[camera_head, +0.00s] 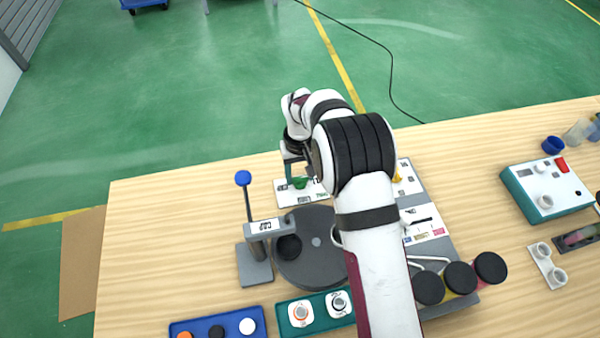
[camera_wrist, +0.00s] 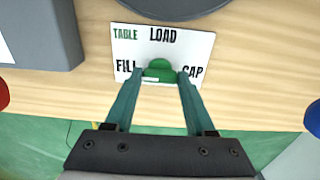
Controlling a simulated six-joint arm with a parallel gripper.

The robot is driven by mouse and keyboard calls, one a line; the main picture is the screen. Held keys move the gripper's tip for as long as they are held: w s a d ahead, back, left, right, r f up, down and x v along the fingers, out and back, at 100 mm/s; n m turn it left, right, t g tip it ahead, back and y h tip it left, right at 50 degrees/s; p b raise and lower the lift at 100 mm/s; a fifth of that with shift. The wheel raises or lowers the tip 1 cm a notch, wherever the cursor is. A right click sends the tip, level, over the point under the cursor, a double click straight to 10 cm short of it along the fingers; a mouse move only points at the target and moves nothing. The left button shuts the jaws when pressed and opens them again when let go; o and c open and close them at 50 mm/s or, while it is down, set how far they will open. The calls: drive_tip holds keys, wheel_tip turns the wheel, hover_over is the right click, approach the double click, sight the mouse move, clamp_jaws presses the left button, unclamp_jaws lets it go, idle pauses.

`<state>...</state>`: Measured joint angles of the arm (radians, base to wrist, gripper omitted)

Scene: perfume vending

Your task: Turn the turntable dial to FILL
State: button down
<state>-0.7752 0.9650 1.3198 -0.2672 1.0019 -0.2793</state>
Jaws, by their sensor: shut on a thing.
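The green turntable dial (camera_wrist: 159,68) sits on a white plate (camera_wrist: 205,45) marked TABLE, LOAD, FILL and CAP. In the wrist view LOAD is above the dial, FILL to its left and CAP to its right. My gripper (camera_wrist: 161,74) is shut on the dial, one finger on each side. I cannot tell which word the dial points to. In the head view the dial (camera_head: 300,183) and plate (camera_head: 287,195) are at the table's far side, under my gripper (camera_head: 299,176), partly hidden by my arm.
The dark round turntable (camera_head: 300,262) lies nearer than the plate. A grey post with a blue ball (camera_head: 243,178) stands left of it. A blue tray (camera_head: 240,316) and a green tray (camera_head: 318,325) lie at the front. A teal-and-white box (camera_head: 548,190) is at the right.

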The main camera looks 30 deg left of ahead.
sight(300, 177)
drive_tip(key=shift+w, duration=0.1)
idle(0.3)
drive_tip(key=shift+c, duration=1.2)
unclamp_jaws()
wheel_tip(300, 177, up, 16)
